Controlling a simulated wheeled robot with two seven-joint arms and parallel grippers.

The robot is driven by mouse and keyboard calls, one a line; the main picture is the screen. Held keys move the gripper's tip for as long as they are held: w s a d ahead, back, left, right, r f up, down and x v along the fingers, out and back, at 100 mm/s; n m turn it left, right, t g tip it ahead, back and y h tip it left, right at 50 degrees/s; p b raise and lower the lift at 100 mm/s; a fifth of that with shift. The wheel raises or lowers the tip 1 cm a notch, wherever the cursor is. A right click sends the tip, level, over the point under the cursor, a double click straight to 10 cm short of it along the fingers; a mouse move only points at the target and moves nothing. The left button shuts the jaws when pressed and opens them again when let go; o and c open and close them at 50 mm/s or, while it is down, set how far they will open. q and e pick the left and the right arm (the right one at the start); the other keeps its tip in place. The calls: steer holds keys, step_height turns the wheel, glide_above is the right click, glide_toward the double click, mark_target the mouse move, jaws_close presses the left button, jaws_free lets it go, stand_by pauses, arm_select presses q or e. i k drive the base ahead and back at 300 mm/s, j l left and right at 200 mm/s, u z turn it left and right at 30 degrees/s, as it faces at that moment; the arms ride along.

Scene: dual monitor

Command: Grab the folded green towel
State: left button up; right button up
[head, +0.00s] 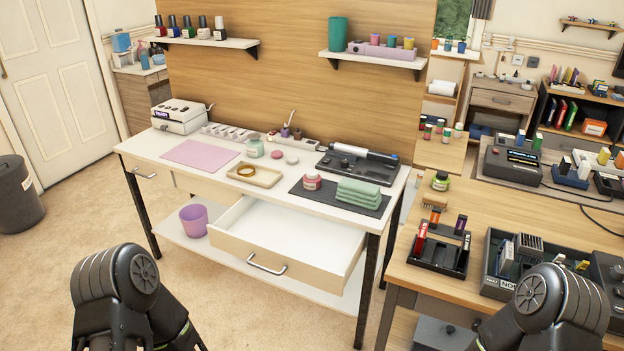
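A folded green towel (358,194) lies on a dark grey mat (337,203) near the right front of the white table. A small pink-red jar (312,181) stands on the same mat, just left of the towel. Nothing covers the towel. My two black arms show at the bottom left and bottom right of the head view, both well short of the table top. Neither gripper's fingers are in the picture.
An open, empty-looking drawer (290,240) juts from the white table (215,170) below the towel. A black tray with a device (357,166) sits behind the towel. A wooden table (450,196) with a dark rack (440,247) stands to the right. A shallow tray (254,175) lies left.

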mark_target(350, 191)
steer(key=i+j, duration=0.1)
steer(key=i, duration=0.2)
steer(key=i+z, duration=0.1)
steer(key=z, duration=1.2)
